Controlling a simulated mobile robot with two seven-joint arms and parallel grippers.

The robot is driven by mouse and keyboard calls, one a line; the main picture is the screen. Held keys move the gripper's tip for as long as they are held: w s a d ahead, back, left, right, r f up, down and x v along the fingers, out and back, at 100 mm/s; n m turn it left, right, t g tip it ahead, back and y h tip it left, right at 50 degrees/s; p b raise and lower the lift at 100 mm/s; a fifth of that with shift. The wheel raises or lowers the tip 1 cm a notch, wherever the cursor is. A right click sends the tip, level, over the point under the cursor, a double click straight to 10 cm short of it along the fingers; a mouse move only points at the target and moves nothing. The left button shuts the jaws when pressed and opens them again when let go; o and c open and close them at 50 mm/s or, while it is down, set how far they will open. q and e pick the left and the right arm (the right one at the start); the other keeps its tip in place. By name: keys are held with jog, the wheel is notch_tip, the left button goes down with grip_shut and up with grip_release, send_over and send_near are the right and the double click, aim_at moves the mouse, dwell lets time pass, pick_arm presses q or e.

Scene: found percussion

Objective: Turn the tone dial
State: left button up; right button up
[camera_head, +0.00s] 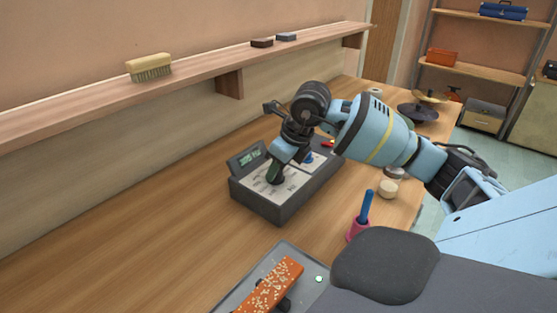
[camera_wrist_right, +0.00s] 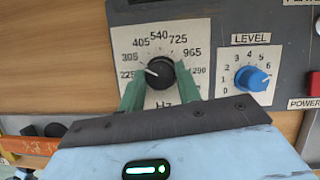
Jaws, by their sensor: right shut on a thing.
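The tone dial is a black knob (camera_wrist_right: 160,72) on a pale panel marked in Hz, with numbers such as 305, 540 and 965 around it. Its pointer aims to the left, between 225 and 305. My right gripper (camera_wrist_right: 160,90) is shut on this dial, with one green fingertip on each side of it. In the head view my right gripper (camera_head: 275,173) reaches down onto the dark grey tone box (camera_head: 278,208) and hides the dial. The box has a raised display (camera_head: 248,157) with green digits. My left gripper does not show.
A blue LEVEL knob (camera_wrist_right: 251,79) sits right of the dial, near a red button (camera_wrist_right: 314,83). The table's left part is clear.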

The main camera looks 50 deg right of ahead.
dwell(0.4)
jog(key=o, duration=1)
jog(key=shift+c, duration=0.2)
jog(key=v, duration=0.7)
jog(key=shift+r, duration=0.4)
jog(key=shift+s, duration=0.15)
